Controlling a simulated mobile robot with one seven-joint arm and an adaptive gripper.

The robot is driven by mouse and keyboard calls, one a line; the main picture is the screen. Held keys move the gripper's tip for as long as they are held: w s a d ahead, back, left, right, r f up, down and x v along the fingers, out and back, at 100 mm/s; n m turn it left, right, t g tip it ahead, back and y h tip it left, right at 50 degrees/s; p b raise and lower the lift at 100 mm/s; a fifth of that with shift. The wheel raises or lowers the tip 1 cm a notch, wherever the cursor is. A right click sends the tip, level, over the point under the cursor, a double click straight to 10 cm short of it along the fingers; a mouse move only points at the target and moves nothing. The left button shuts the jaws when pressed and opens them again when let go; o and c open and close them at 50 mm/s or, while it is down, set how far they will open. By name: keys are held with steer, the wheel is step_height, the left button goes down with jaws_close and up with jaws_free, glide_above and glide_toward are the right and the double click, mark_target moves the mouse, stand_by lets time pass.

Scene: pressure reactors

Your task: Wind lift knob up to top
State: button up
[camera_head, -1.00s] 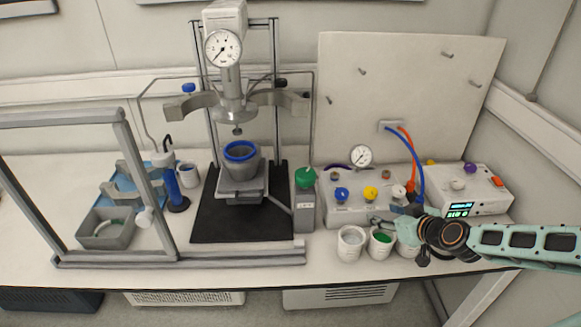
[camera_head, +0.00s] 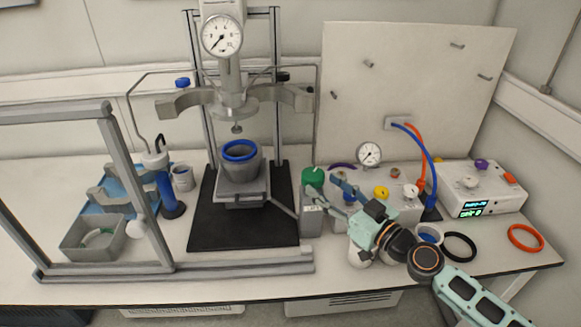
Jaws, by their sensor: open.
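The green lift knob (camera_head: 313,176) sits on top of a grey box (camera_head: 311,220) at the right of the reactor stand. My gripper (camera_head: 329,187) is open, its fingertips just right of the knob. I cannot tell whether they touch it. A grey vessel with a blue ring (camera_head: 240,163) stands on the lift platform (camera_head: 243,196), below the fixed reactor head (camera_head: 232,105) with its gauge. A clear gap shows between vessel and head.
My arm hides part of the valve panel with yellow knob (camera_head: 381,192) and gauge (camera_head: 369,154), and the white cups in front. A black ring (camera_head: 459,247) and an orange ring (camera_head: 525,238) lie at right. A grey frame (camera_head: 130,180) stands at left.

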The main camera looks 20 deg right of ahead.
steer(key=p+x, duration=0.3)
steer(key=x, duration=0.7)
steer(key=shift+w, duration=0.35)
steer(key=shift+a, duration=0.1)
steer(key=shift+w, duration=0.1)
steer(key=c, duration=1.2)
